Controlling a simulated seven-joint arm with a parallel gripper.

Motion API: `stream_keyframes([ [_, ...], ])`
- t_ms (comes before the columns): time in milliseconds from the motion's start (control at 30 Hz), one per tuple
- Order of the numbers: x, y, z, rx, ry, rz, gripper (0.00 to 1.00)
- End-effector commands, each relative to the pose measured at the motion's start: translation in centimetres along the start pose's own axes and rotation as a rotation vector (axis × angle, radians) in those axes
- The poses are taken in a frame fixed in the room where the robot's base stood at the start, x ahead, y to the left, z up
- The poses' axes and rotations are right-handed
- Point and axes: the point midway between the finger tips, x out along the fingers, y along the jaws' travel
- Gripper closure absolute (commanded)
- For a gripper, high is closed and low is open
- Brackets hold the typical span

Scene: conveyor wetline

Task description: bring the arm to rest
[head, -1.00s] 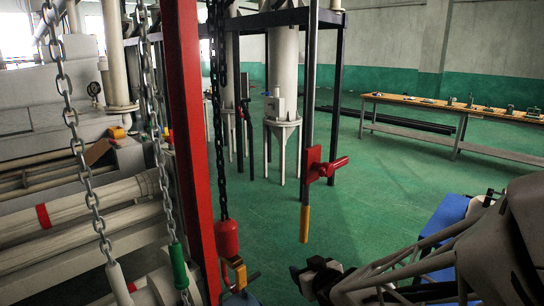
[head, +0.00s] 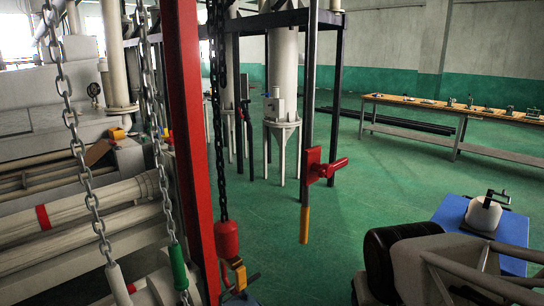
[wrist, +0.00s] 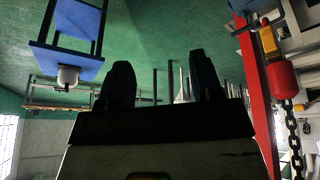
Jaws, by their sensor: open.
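My gripper (wrist: 163,82) shows in the wrist view, its two dark fingers well apart with nothing between them. The wrist picture is upside down, with the green floor at the top. My arm fills the lower right of the head view, with a dark rounded part and pale links. I cannot make out the fingertips in the head view. Nothing touches the fingers in the wrist view.
A blue stand (head: 455,212) bearing a pale object (head: 483,215) stands close behind my arm. A workbench (head: 440,106) stands at the back right.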

Motion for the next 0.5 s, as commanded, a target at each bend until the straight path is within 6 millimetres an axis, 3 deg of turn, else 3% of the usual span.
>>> stream_keyframes([
  [233, -3.2, -0.1, 3.5, 0.038, -0.136, -0.033, 0.4],
  [500, -4.0, -0.2, 4.3, 0.045, -0.171, -0.044, 0.4],
])
